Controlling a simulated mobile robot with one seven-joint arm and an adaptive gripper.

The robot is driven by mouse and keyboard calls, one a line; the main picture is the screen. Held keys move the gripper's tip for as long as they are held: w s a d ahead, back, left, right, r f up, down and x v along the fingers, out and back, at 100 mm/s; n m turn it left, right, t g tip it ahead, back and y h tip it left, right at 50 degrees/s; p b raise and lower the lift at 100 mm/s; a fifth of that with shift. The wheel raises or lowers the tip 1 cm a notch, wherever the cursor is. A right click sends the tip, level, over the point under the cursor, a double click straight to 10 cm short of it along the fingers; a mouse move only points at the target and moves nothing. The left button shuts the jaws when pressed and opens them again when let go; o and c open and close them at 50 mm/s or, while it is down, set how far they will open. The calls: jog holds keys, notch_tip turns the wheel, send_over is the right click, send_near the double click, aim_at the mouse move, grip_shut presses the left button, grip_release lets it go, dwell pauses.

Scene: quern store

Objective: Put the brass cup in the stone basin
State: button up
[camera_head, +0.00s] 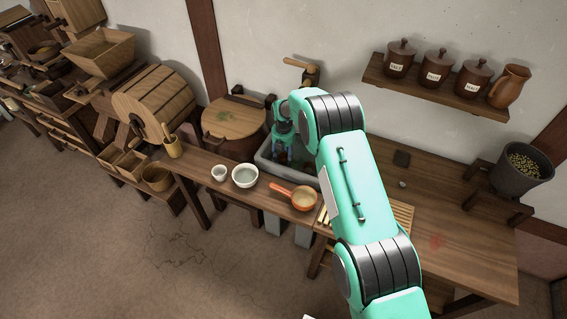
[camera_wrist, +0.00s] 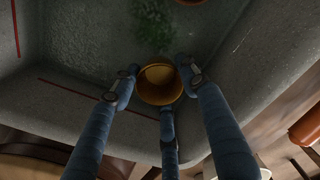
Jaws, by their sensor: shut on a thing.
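A round brass cup (camera_wrist: 160,84) shows between my gripper's blue fingers in the wrist view. My gripper (camera_wrist: 158,90) is shut on it, with fingertips around its rim and side. Behind the cup is the grey stone basin (camera_wrist: 62,98), with a green patch on its floor. Whether the cup touches the floor or hangs above it, I cannot tell. In the head view my gripper (camera_head: 283,152) points down into the basin (camera_head: 264,164), which is set at the bench. The cup is hidden there by my gripper and the basin wall.
A reddish-brown thing (camera_wrist: 190,2) shows at the top edge of the wrist view. A pale bowl (camera_head: 245,176), a small cup (camera_head: 219,173) and an orange-handled pan (camera_head: 304,199) stand on the front ledge. A lidded wooden tub (camera_head: 232,120) stands left of the basin.

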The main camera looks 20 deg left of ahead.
jog(key=shift+f, duration=1.75)
jog(key=shift+f+b, duration=0.15)
jog(key=shift+b, duration=0.2)
jog(key=o, duration=1.2)
notch_tip(320, 180, up, 12)
jog(key=shift+r+p, duration=0.15)
jog(key=shift+p, duration=0.8)
